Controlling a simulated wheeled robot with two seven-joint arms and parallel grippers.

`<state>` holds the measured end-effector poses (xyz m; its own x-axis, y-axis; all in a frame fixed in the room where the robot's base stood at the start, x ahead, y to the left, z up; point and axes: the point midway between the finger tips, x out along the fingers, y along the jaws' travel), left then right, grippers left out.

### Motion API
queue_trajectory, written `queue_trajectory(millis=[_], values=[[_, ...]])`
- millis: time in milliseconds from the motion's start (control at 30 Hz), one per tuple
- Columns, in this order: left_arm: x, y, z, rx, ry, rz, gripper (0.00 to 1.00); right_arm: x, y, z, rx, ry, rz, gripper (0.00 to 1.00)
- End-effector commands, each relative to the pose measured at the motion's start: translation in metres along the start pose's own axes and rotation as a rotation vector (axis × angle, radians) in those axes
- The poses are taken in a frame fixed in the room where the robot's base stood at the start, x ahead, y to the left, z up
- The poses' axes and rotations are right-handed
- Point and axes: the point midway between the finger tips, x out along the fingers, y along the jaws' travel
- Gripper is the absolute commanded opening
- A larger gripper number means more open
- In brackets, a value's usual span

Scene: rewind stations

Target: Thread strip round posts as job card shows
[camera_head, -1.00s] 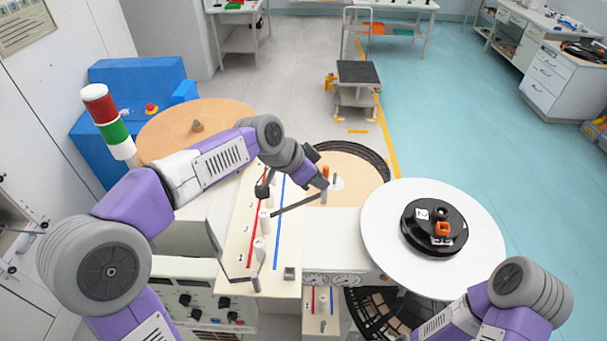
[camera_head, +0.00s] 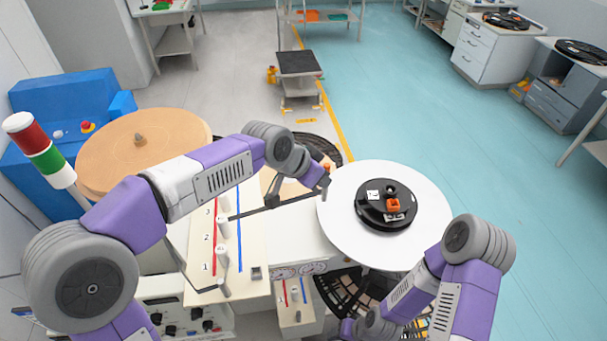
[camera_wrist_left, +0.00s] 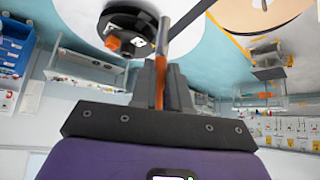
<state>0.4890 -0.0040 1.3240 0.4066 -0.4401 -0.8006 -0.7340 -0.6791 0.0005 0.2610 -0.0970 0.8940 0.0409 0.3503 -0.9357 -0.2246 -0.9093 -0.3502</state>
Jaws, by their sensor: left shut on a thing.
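The cream board (camera_head: 252,255) carries a red line, a blue line and upright pale posts beside numbers 1, 2 and 3. The dark strip (camera_head: 250,211) runs from near the post by 3 across the blue line to my left gripper (camera_head: 325,184). That gripper is shut on the strip's rod-like end, grey and orange in the left wrist view (camera_wrist_left: 160,75). The strip's exact wrap is unclear. My right gripper is hidden.
A white disc (camera_head: 425,235) with a black hub (camera_head: 372,218) lies right of the board, close to my left gripper. A tan disc (camera_head: 110,150) lies at left beside a red-green signal light (camera_head: 45,158). A small lined panel (camera_head: 296,318) sits below the board.

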Motion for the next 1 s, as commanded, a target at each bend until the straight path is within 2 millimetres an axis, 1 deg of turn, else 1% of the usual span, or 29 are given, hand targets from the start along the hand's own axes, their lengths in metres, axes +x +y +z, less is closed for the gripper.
queue_trajectory(millis=[100, 1000], values=[[0.007, 0.01, -0.011, 0.004, -0.001, 0.003, 0.0, -0.004, -0.002, 0.0, 0.0, 0.0, 0.0, 0.63], [0.059, 0.072, -0.081, 0.003, 0.0, 0.001, 0.0, -0.029, -0.011, 0.001, 0.0, 0.0, 0.0, 0.63]])
